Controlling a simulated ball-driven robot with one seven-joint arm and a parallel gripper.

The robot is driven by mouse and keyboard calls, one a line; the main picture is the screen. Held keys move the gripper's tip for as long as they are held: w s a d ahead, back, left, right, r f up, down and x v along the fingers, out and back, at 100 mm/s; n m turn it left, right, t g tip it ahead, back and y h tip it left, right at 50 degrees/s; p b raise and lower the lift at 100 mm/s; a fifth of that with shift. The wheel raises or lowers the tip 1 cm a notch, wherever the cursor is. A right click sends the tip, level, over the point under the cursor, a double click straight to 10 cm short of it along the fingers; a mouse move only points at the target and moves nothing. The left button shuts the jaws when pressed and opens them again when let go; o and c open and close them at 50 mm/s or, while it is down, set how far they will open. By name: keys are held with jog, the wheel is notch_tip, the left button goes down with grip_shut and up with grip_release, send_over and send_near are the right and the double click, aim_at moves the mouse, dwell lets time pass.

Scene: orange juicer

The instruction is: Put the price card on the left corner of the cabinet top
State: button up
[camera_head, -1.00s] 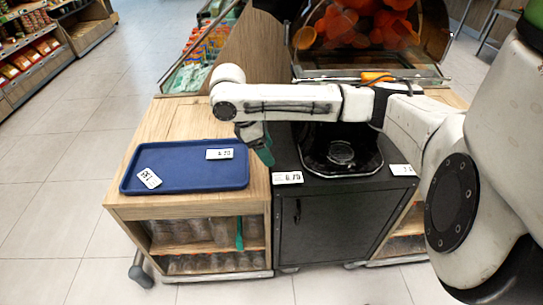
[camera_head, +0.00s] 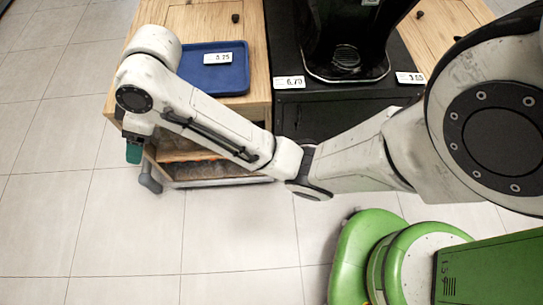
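A white price card (camera_head: 217,58) lies on the blue tray (camera_head: 232,78) on the wooden cabinet. Another price card (camera_head: 289,82) is at the front left corner of the black cabinet (camera_head: 345,96), and a third card (camera_head: 410,77) is at its front right. My gripper (camera_head: 134,152) hangs at the left, with a teal fingertip pointing down, in front of the wooden cabinet's left front in the picture. Whether it is open, or holds anything, I cannot tell. My arm hides the tray's left part and the wooden top's front left; a card there would be hidden.
A dark juicer (camera_head: 345,30) stands on the black cabinet. Tiled floor (camera_head: 130,235) in front is clear. My green base shows lower right.

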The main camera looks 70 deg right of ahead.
jog(key=s+a+f+m+g+h, duration=0.1)
jog(key=s+f+m, duration=0.2)
jog(key=s+f, duration=1)
jog(key=s+d+f+g+h, duration=0.1)
jog(key=s+d, duration=0.2)
jog(key=s, duration=0.4)
jog(key=s+d+f+m+g+h, duration=0.1)
jog(key=s+d+f+h, duration=0.1)
jog(key=s+d, duration=0.2)
jog(key=s, duration=0.3)
jog(key=shift+g, duration=0.3)
jog(key=shift+d, duration=0.1)
jog(key=shift+c, duration=0.2)
